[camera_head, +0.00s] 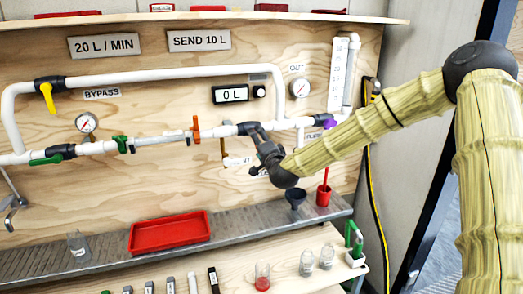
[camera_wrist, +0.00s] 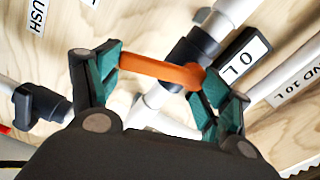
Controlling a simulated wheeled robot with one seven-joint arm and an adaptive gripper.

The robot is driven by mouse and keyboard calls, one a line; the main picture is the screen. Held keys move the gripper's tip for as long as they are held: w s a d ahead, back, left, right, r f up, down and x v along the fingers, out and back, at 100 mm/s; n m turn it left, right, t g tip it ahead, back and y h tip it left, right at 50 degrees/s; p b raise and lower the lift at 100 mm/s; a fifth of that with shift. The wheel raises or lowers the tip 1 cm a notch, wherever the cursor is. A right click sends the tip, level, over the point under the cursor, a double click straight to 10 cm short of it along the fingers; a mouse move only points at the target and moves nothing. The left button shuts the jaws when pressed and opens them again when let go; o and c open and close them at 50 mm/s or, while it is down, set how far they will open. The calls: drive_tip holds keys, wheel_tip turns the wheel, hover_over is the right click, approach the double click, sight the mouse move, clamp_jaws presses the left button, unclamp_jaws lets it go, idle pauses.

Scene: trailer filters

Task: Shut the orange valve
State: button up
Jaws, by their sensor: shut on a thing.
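In the wrist view, an orange valve handle (camera_wrist: 160,70) lies between the teal pads of my gripper (camera_wrist: 163,80). The pads meet its two ends. The handle sits at a black fitting (camera_wrist: 192,48) on a white pipe and slants across that pipe. In the head view, my gripper (camera_head: 262,148) is at a black fitting on the main pipe, below the display, and hides the handle there. A separate upright orange piece (camera_head: 196,128) stands on the same pipe further left.
The 0 L display (camera_head: 231,94) is close above my gripper. A purple handle (camera_head: 329,121) and a gauge (camera_head: 299,89) are to the right. Green handles (camera_head: 121,144) and a yellow handle (camera_head: 48,97) are left. A red tray (camera_head: 170,233) sits on the shelf below.

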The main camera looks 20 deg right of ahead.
drive_tip(key=shift+a+f+m+b, duration=0.2)
drive_tip(key=shift+a+m+b, duration=0.05)
drive_tip(key=shift+m+b, duration=0.65)
drive_tip(key=shift+a+f+m+b, duration=0.15)
drive_tip(key=shift+a+m+b, duration=0.05)
drive_tip(key=shift+m+b, duration=0.65)
drive_tip(key=shift+m, duration=0.25)
drive_tip(key=o, duration=1.5)
drive_tip(key=shift+c, duration=0.2)
drive_tip(key=s, duration=1.2)
drive_tip(key=shift+a, duration=0.45)
